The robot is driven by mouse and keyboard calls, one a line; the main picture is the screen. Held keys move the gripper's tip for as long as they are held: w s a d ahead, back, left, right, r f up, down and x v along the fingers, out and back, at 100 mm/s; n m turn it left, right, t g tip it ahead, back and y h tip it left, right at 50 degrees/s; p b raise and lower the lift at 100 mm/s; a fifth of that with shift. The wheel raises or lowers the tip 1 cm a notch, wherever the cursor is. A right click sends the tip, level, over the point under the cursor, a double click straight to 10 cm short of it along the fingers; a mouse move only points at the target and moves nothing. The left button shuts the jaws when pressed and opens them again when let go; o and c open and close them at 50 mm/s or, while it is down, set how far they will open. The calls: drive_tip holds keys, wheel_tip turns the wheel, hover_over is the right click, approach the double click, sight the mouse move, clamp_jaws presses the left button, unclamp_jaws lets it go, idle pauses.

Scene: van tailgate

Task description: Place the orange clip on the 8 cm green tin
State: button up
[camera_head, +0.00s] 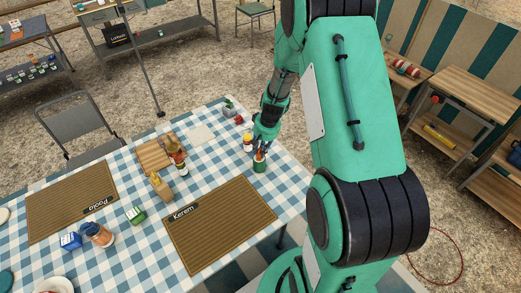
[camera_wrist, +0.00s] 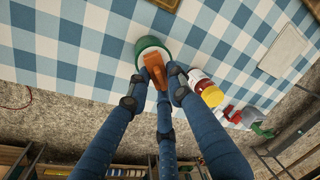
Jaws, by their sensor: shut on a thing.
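The green tin (camera_head: 259,166) stands on the checked cloth near the right table edge; in the wrist view its green rim (camera_wrist: 140,46) surrounds a pale top. My gripper (camera_head: 262,145) is above the tin. In the wrist view my gripper (camera_wrist: 154,88) is shut on the orange clip (camera_wrist: 156,70), which overlaps the tin's top and near rim. The clip (camera_head: 259,156) also shows small at the tin's top in the head view. I cannot tell whether the clip touches the tin.
A white jar with a yellow lid (camera_head: 247,142) stands close behind the tin, beside my fingers. A brown mat (camera_head: 222,226) lies in front.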

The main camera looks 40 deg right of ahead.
drive_tip(key=shift+f, duration=0.15)
drive_tip(key=o, duration=0.8)
drive_tip(key=shift+r, duration=0.2)
drive_tip(key=r, duration=0.4)
drive_tip(key=s+r+p, duration=0.1)
drive_tip(key=r, duration=0.2)
drive_tip(key=s+d+r+p, duration=0.1)
drive_tip(key=r, duration=0.3)
drive_tip(key=shift+r, duration=0.35)
drive_tip(key=shift+w, duration=0.1)
